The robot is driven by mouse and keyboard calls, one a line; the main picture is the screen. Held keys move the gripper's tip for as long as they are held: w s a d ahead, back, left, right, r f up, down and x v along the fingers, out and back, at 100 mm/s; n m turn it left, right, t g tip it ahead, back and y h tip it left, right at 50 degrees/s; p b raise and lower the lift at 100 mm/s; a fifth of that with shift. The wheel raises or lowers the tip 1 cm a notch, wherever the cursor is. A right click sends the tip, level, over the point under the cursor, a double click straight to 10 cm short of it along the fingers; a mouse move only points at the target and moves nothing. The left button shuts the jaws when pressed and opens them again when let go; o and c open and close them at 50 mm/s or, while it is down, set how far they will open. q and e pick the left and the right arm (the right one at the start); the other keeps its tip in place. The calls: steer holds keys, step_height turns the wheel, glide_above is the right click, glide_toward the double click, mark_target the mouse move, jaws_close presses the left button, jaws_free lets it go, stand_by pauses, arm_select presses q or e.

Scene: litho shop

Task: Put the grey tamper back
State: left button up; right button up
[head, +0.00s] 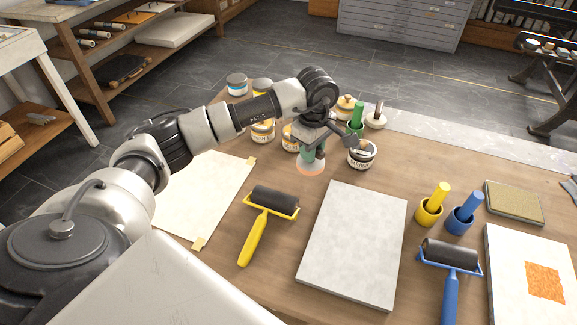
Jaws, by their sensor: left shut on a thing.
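My left gripper (314,146) reaches over the table and points down. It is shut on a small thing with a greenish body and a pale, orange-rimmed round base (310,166). The fingers hide much of it, and I cannot tell whether the base touches the table. A tamper-like piece with a grey-brown handle and pale round base (376,119) stands beyond, to the right. A green handle (357,114) stands beside it. My right gripper is out of view.
An open tin (361,154) stands close right of the gripper, with more tins (263,131) behind my arm. A grey slab (353,245), a yellow roller (268,212) and a blue roller (450,262) lie nearer. Bare wood (405,172) lies right of the tin.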

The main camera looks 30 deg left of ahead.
arm_select(q)
steer(key=a+f, duration=0.1)
steer(key=a, duration=0.1)
steer(key=s+a+f, duration=0.1)
steer(key=a+f, duration=0.1)
steer(key=a, duration=0.1)
steer(key=shift+s+a+f+p, duration=0.2)
steer(key=shift+a+f+p, duration=0.1)
step_height(320, 180, down, 4)
steer(key=shift+r, duration=0.1)
steer(key=shift+f, duration=0.25)
steer(key=o, duration=0.9)
